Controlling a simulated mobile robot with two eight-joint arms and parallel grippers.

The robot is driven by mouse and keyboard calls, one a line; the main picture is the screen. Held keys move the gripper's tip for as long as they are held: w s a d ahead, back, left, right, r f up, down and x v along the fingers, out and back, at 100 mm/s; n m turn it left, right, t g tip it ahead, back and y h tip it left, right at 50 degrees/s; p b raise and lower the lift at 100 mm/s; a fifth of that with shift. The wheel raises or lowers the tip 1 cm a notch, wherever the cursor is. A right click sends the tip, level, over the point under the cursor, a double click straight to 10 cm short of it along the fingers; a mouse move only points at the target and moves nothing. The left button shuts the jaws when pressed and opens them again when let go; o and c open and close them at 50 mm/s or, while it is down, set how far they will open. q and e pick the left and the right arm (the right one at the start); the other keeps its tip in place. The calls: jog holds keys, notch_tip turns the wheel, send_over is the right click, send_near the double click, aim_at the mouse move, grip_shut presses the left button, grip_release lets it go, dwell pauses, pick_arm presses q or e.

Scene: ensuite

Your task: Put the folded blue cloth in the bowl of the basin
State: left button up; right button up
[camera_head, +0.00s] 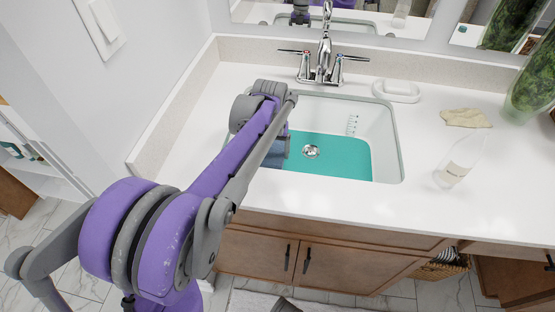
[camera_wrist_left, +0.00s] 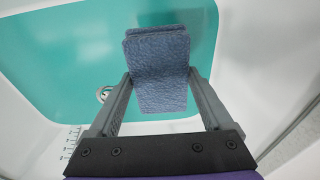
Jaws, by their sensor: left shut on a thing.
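The folded blue cloth (camera_wrist_left: 160,70) is between the two fingers of my left gripper (camera_wrist_left: 160,85), which is shut on it. In the left wrist view the cloth is over the teal floor of the basin (camera_wrist_left: 60,60). In the head view my left arm reaches over the basin (camera_head: 385,120) at its left part, and only a bit of the cloth (camera_head: 275,155) shows beside the arm. The arm hides most of the gripper there. I cannot tell whether the cloth touches the basin floor. My right gripper is not in view.
A chrome faucet (camera_head: 322,60) stands behind the basin. A white soap dish (camera_head: 396,90), a beige cloth (camera_head: 466,118) and a clear bottle (camera_head: 458,165) are on the counter to the right. A green glass vase (camera_head: 532,80) stands at the far right. A wall borders the counter's left.

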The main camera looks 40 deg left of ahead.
aim_at(273, 159)
pick_arm(q)
jog(key=shift+f+b, duration=0.45)
jog(key=shift+f, duration=1.5)
jog(key=shift+f, duration=0.15)
jog(key=o, duration=1.1)
jog(key=shift+o, duration=0.2)
jog(key=r+p, duration=0.1)
jog(key=r, duration=0.3)
jog(key=r+p, duration=0.1)
jog(key=r, duration=0.3)
jog(key=s+r+p, duration=0.1)
jog(key=r, duration=0.3)
jog(key=shift+s+d+r, duration=0.1)
jog(key=shift+d+r, duration=0.05)
jog(key=shift+d, duration=0.15)
